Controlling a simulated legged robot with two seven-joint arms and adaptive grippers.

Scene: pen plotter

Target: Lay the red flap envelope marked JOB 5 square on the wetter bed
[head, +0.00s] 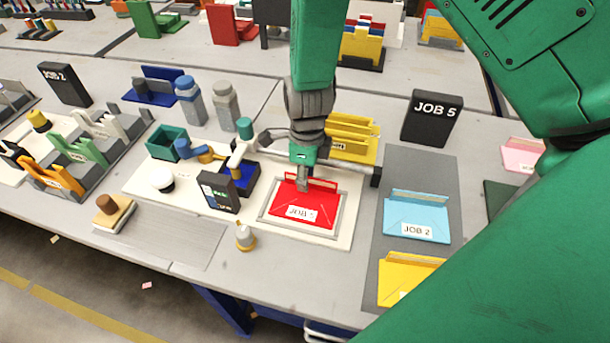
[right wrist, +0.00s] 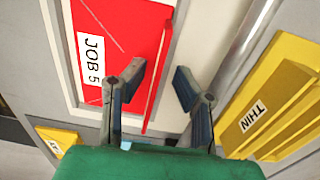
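The red flap envelope marked JOB 5 (head: 297,210) lies flat on the wetter bed (head: 267,226), inside its grey frame, with edges looking roughly parallel to it. Its flap (head: 318,182) stands up along the far side. My right gripper (head: 305,183) is at the flap and hides part of it. In the right wrist view, the envelope (right wrist: 105,55) shows its label, and the gripper (right wrist: 160,72) has its fingers apart, one on each side of the flap, with gaps visible. My left gripper is not in view.
Yellow THIN-labelled holders (head: 352,138) stand just behind the bed. A black JOB 5 sign (head: 432,118) stands behind a grey mat (head: 395,165) with blue (head: 417,216) and yellow (head: 402,277) envelopes. A dark display (head: 219,192) and small bottle (head: 245,238) stand left of the bed.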

